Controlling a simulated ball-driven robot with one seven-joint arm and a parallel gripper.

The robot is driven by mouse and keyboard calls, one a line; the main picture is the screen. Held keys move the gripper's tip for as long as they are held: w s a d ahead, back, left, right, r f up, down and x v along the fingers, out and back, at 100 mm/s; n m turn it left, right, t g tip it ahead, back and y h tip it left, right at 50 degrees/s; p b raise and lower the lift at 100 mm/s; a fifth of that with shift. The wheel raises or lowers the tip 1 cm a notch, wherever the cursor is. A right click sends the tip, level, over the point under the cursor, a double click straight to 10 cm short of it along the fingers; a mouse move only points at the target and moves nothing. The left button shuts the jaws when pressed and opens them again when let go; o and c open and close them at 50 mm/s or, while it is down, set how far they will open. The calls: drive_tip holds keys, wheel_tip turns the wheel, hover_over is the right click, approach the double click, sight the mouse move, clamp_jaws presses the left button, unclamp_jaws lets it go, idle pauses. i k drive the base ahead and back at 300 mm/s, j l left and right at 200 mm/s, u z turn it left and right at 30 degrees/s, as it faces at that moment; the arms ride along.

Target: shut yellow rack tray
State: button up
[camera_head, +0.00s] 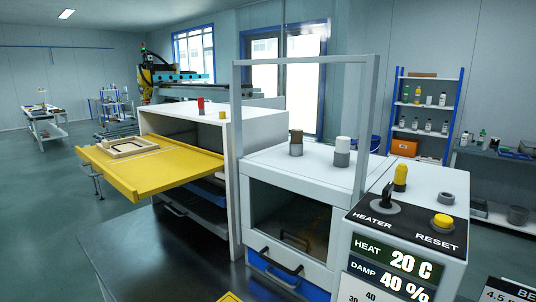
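The yellow rack tray (150,176) is pulled far out of the white rack (234,150), sticking out toward the left. A pale wooden frame-like piece (128,147) lies on it. A grey handle-like part (91,180) shows at the tray's outer left end. Below the yellow tray, a dark handle and a blue part show in the rack's lower opening. My gripper is not in view.
A white cabinet (290,170) with a dark window and a blue drawer (288,280) stands to the right of the rack. A tall grey frame (367,110) rises over it. A heater control panel (405,250) is at front right. Open floor (45,230) lies left of the tray.

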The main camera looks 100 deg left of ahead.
sight(176, 163)
drive_tip(key=u, duration=2)
